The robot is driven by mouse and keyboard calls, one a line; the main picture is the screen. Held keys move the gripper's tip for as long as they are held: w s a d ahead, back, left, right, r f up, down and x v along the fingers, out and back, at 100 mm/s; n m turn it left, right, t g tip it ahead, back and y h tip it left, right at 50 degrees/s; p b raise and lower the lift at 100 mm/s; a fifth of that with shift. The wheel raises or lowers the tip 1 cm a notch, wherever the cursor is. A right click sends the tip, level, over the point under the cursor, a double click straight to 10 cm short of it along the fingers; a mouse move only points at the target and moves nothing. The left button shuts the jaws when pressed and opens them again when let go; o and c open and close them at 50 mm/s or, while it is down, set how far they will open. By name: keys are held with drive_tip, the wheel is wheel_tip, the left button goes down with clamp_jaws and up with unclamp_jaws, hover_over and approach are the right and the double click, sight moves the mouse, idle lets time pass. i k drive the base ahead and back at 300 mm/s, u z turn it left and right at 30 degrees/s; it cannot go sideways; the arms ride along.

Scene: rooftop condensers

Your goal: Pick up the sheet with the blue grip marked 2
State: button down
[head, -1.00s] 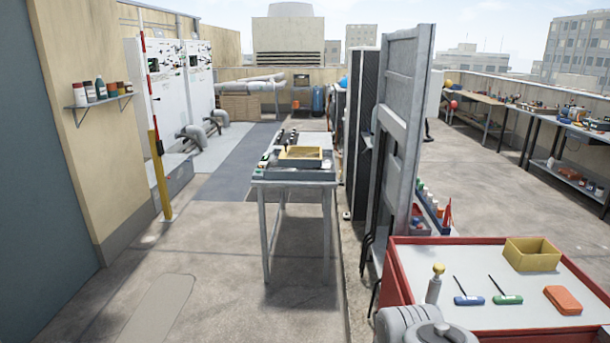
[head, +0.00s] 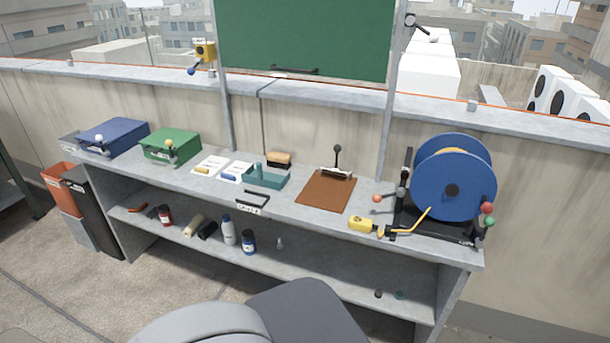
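Two white sheets lie side by side on the grey bench top in the head view. The right sheet (head: 236,166) has a small blue grip (head: 229,178) near its front edge. The left sheet (head: 211,162) has a yellow grip (head: 202,170). The marks on the sheets are too small to read. The blue-grip sheet lies just left of a teal tray (head: 268,180). My gripper is not in view; only grey rounded parts of my own body show at the bottom, in front of the bench.
Green box (head: 170,146) and blue box (head: 113,137) stand left of the sheets on the bench (head: 310,217). A brown board (head: 327,193) and a blue reel (head: 452,190) stand to the right. Bottles sit on the lower shelf. A green board (head: 305,35) rises behind. Floor is clear at front left.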

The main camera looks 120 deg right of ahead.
sight(237, 169)
drive_tip(key=z, duration=3.15)
drive_tip(key=i, duration=0.9)
drive_tip(key=u, duration=0.95)
drive_tip(key=i, duration=0.5)
drive_tip(key=u, duration=0.25)
